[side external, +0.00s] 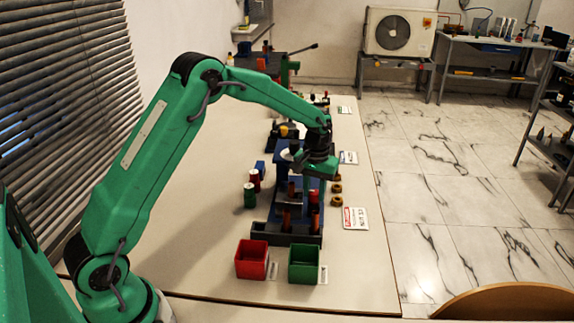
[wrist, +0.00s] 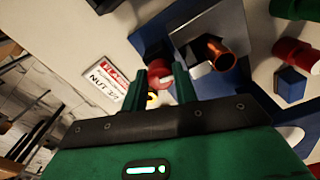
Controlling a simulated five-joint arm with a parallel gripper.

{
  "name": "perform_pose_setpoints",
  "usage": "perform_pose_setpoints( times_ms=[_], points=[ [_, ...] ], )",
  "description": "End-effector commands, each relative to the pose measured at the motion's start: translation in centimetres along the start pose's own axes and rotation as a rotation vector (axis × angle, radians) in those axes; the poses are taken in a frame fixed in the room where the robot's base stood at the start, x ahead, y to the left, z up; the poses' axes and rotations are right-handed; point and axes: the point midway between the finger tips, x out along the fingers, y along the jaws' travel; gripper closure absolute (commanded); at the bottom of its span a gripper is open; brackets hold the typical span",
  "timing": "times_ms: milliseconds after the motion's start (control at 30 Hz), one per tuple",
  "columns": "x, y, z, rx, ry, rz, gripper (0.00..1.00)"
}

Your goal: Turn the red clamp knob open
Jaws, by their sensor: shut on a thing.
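The red clamp knob (wrist: 159,70) shows in the wrist view at the tips of my gripper's two green fingers. My gripper (wrist: 162,88) is shut on it, with one finger on each side. A small yellow piece (wrist: 152,100) shows between the fingers, below the knob; I cannot tell what it is. In the side view, my gripper (side external: 318,180) points down over the right side of the blue rig (side external: 278,210). A red upright part (side external: 314,198) shows just under it, probably the knob. The fingertips' contact is too small to see there.
A copper post (wrist: 221,54) stands close beside the knob. Brass nuts (side external: 337,189) and a label card (side external: 355,218) lie right. A red bin (side external: 251,272) and green bin (side external: 303,275) stand in front.

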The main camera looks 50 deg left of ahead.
Motion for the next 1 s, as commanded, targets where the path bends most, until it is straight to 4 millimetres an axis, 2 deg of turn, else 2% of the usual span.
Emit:
perform_pose_setpoints(
  times_ms=[300,833,867,967,1000],
  points=[
    [-0.14,-0.25,-0.24,-0.174,0.009,0.004,0.94],
    [-0.15,-0.29,-0.28,-0.211,0.010,0.005,0.94],
    [-0.15,-0.29,-0.28,-0.211,0.010,0.005,0.70],
    [-0.14,-0.25,-0.24,-0.210,0.009,0.004,0.50],
    [-0.12,-0.25,-0.22,-0.209,0.009,0.004,0.50]
  ],
)
